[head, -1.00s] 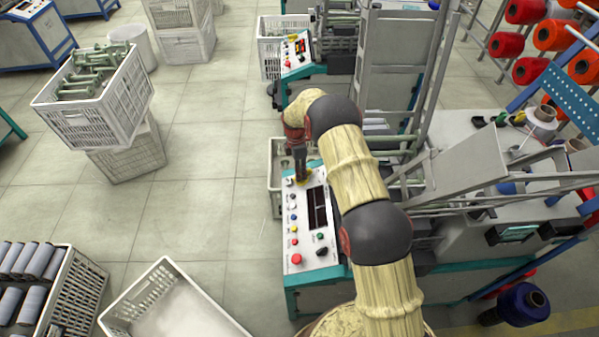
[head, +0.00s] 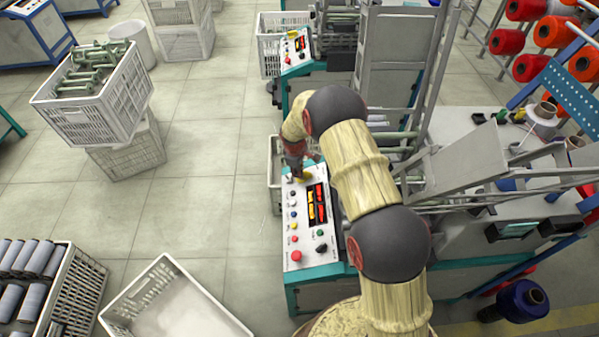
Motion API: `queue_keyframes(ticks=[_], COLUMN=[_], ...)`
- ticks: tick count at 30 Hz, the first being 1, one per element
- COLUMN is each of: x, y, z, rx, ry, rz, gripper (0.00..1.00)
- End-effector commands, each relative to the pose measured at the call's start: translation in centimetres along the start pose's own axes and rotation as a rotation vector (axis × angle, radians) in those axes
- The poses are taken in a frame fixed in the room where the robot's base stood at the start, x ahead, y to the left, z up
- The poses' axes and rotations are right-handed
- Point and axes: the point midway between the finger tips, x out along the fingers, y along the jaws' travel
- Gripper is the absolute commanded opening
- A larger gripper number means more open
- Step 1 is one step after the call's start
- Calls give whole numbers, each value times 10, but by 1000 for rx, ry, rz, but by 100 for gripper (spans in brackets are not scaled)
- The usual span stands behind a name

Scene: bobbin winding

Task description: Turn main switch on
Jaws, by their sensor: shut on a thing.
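The control panel (head: 309,245) is a white sloped face on the teal-edged machine in the middle of the head view. It carries several coloured buttons and a black knob. Its display (head: 316,205) is lit with orange-red and yellow digits. The main switch (head: 303,179), with a yellow part showing, is at the panel's far end. My gripper (head: 298,173) is shut on it from above. The gripper covers most of the switch, so its exact angle cannot be told.
A red button (head: 295,255) sits at the panel's near left. Metal machine bars (head: 480,200) stand close to the right of my arm. An empty white crate (head: 170,300) and a crate of bobbins (head: 75,290) stand at lower left.

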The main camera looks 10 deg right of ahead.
Motion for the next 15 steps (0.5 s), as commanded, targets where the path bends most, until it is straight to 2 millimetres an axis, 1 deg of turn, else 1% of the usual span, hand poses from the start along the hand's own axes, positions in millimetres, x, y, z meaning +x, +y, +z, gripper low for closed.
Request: queue_keyframes(ticks=[6,15], x=[-1,-1], y=[0,0], z=[-1,-1], rx=[47,60], ry=[2,2], rz=[21,26], gripper=[0,0])
